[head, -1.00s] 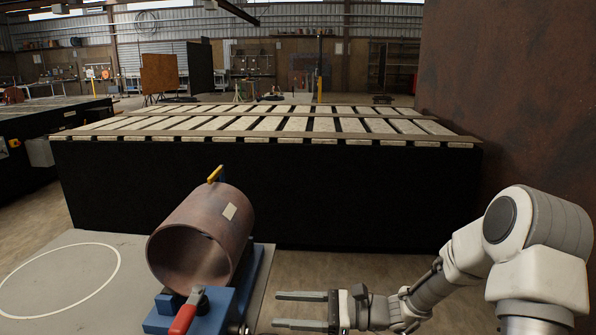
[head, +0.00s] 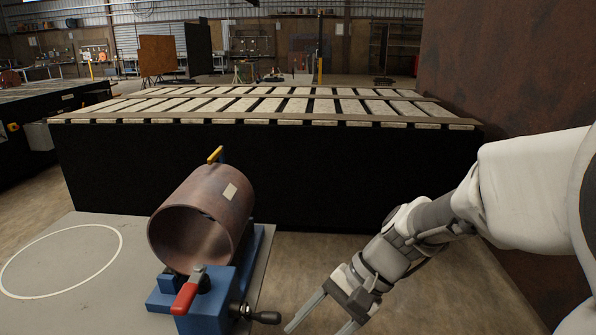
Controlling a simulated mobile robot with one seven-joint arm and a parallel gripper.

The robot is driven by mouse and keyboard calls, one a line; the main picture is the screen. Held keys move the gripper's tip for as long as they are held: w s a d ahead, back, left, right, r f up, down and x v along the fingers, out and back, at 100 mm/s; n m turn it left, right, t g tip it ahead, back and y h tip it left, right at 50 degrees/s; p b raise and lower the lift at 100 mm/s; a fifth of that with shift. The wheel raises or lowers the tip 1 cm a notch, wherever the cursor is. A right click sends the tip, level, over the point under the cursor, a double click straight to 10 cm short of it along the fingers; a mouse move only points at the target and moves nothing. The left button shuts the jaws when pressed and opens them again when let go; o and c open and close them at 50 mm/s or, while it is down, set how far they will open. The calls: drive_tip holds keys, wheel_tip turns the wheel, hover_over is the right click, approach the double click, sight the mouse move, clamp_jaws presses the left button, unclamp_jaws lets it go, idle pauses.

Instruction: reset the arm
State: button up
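My gripper (head: 327,318) is at the lower middle of the head view, to the right of the blue fixture. Its two fingers are spread apart and point down and to the left, with nothing between them. The lower finger runs partly out of the frame. My arm reaches in from the right edge. The gripper is apart from the steel pipe (head: 226,193) and, as far as I can tell, from the fixture.
The pipe lies in a blue fixture (head: 222,301) with a red-handled clamp (head: 185,297) on a grey table (head: 110,315) marked with a white circle. A long slatted bench (head: 300,170) stands behind. A rusty wall (head: 510,70) rises at the right.

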drive_tip(key=s+d+r+n+t+h, duration=0.6)
drive_tip(key=s+d+r+t+h, duration=0.15)
drive_tip(key=d, duration=0.35)
wheel_tip(320, 180, up, 14)
drive_tip(key=p, duration=1.3)
drive_tip(key=shift+w+d, duration=0.2)
drive_tip(key=shift+d, duration=0.25)
drive_tip(key=shift+r+p, duration=0.25)
drive_tip(key=shift+p, duration=0.1)
drive_tip(key=shift+c, duration=1)
drive_tip(key=shift+a+n, duration=0.15)
drive_tip(key=shift+n, duration=0.15)
